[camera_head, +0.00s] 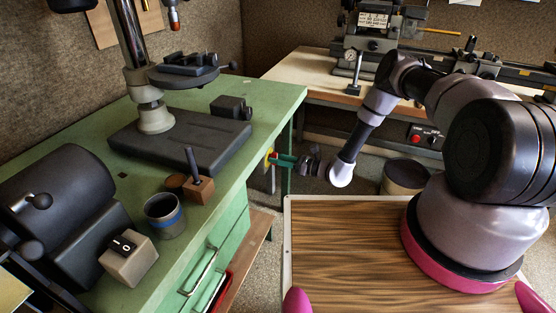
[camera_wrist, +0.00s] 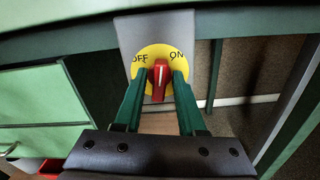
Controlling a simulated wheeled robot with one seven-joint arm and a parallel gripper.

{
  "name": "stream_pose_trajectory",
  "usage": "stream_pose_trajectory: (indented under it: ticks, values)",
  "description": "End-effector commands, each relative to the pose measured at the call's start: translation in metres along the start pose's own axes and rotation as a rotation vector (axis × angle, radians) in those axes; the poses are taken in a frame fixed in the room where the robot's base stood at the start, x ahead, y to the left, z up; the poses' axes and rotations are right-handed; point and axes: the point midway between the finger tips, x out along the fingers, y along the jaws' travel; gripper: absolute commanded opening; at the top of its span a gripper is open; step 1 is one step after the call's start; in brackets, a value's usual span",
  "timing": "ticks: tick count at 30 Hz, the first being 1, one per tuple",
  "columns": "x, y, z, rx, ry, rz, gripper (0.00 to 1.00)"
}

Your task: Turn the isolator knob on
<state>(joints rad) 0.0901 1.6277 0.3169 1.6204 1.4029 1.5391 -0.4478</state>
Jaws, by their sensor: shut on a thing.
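The isolator knob (camera_wrist: 160,79) is red with a pale pointer line. It sits on a round yellow plate (camera_wrist: 147,53) marked OFF on the left and ON on the right. The pointer stands roughly upright in the wrist view, between the two words. My gripper (camera_wrist: 161,88) has its green fingers on either side of the knob, shut on it. In the head view my gripper (camera_head: 278,159) reaches the end of the green bench, where a bit of the yellow plate (camera_head: 268,159) shows; the knob is hidden there.
The green bench (camera_head: 88,140) carries a drill press (camera_head: 155,115), a grey cup (camera_head: 164,215) and a switch box (camera_head: 128,258). A second bench (camera_head: 310,70) with a lathe stands behind. A bin (camera_head: 405,176) stands on the floor near my arm. Drawers (camera_wrist: 40,140) lie left of the knob.

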Motion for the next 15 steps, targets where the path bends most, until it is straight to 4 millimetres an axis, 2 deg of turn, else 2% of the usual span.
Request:
stream_pose_trajectory:
  ticks: [15]
  values:
    - [-0.0017,-0.0022,-0.0016,0.437,0.002,-0.002,0.0]
